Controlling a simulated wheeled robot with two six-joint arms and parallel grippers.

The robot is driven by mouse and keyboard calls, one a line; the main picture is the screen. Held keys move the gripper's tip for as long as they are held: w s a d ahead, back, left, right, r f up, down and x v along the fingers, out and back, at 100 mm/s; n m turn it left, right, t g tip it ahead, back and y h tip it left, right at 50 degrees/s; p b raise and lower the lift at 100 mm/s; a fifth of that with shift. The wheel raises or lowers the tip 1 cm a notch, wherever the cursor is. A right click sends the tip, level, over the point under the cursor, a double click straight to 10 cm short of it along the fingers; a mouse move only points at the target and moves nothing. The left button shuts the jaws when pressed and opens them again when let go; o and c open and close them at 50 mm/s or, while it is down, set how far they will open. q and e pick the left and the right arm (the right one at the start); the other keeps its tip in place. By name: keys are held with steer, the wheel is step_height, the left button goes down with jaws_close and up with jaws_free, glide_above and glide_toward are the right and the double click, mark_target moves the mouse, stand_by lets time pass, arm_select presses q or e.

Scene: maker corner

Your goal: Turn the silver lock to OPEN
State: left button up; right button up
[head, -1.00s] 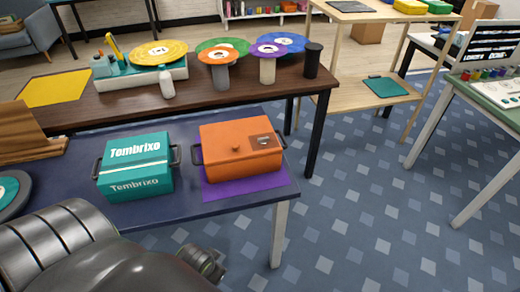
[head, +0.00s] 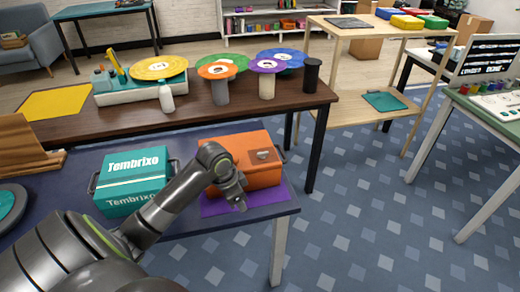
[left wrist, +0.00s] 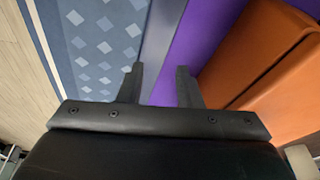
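An orange box (head: 255,150) with a dark side handle stands on a purple mat (head: 270,197) on the near table. A small brown panel (head: 262,155) is on its lid; a silver lock cannot be made out clearly. My left gripper (head: 238,200) is in front of the orange box, over the mat, and hides part of its front. In the left wrist view my left gripper (left wrist: 158,78) has its fingers apart with nothing between them. The purple mat (left wrist: 195,40) lies beyond the fingers and the orange box (left wrist: 255,65) is to their right. My right gripper is not in view.
A teal box (head: 133,178) labelled Tembrixo stands left of the orange one, close to my left arm. A brown table (head: 210,115) with coloured discs stands behind. Open floor (head: 350,220) lies right of the near table (head: 210,243).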

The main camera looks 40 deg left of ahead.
arm_select(q)
steer(key=shift+m+h, duration=0.5)
steer(key=shift+m, duration=0.2)
steer(key=w+a+r, duration=0.1)
steer(key=w+r, duration=0.1)
steer(key=r, duration=0.2)
steer(key=w+a+r, duration=0.2)
steer(key=w+r, duration=0.1)
steer(key=r, duration=0.1)
steer(key=w+a+r, duration=0.2)
steer(key=w+r, duration=0.1)
steer(key=r, duration=0.1)
glide_toward(262, 153)
steer(key=shift+m+t+h, duration=0.3)
steer(key=shift+m+h, duration=0.1)
steer(key=x, duration=0.8)
steer(key=shift+s+a+f, duration=0.2)
steer(key=shift+a, duration=0.15)
steer(key=shift+c, duration=0.4)
jaws_close()
